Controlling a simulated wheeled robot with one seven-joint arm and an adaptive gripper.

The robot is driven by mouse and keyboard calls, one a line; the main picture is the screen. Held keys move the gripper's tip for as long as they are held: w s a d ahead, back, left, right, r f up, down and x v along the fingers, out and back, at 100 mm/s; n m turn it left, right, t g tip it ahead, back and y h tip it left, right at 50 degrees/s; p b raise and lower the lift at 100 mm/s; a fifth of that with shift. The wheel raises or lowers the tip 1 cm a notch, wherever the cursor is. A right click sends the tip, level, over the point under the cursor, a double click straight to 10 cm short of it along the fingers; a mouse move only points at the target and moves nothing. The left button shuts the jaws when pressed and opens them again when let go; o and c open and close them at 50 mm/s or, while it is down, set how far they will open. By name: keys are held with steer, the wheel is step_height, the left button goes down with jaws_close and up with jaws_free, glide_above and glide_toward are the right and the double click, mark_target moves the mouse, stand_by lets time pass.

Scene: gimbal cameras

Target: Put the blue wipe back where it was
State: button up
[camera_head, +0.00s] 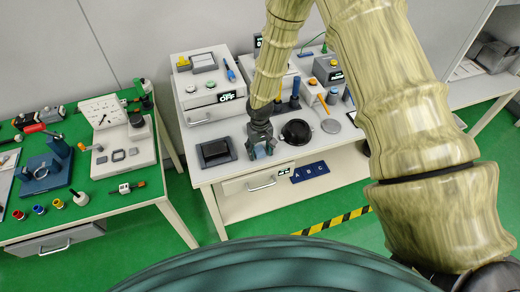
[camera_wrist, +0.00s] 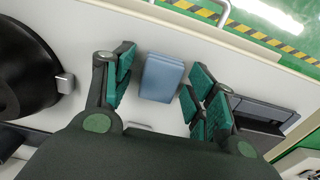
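The blue wipe (camera_wrist: 161,78) is a small, pale blue, folded block. In the wrist view it lies on the white bench top (camera_wrist: 165,35) between the two fingers of my gripper (camera_wrist: 158,88). The gripper is open, with a clear gap on each side of the wipe. In the head view my gripper (camera_head: 262,148) points down at the front of the white bench, and part of the blue wipe (camera_head: 258,152) shows between its fingers.
A black tray (camera_head: 215,152) lies left of my gripper, and a black round bowl (camera_head: 297,132) stands to its right. Boxes with buttons stand at the back of the bench. A green table (camera_head: 100,215) with tools stands at the left.

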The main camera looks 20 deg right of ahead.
mark_target(260, 151)
steer(key=shift+r, duration=0.2)
step_height(260, 151, up, 12)
steer(key=b, duration=0.4)
stand_by(0.5)
steer(key=s+a+f+y, duration=0.2)
steer(key=s+f, duration=1.4)
steer(key=f, duration=0.1)
steer(key=s+d+f+h, duration=0.1)
steer(key=s+d+f, duration=0.1)
steer(key=s, duration=0.8)
steer(key=s+d+f+h, duration=0.1)
steer(key=s+d+f, duration=0.2)
steer(key=s, duration=0.7)
step_height(260, 151, down, 3)
steer(key=shift+s+d+r+m, duration=0.15)
steer(key=shift+d+r+m, duration=0.05)
steer(key=shift+m, duration=0.2)
steer(key=shift+f+b, duration=0.85)
steer(key=shift+b, duration=0.1)
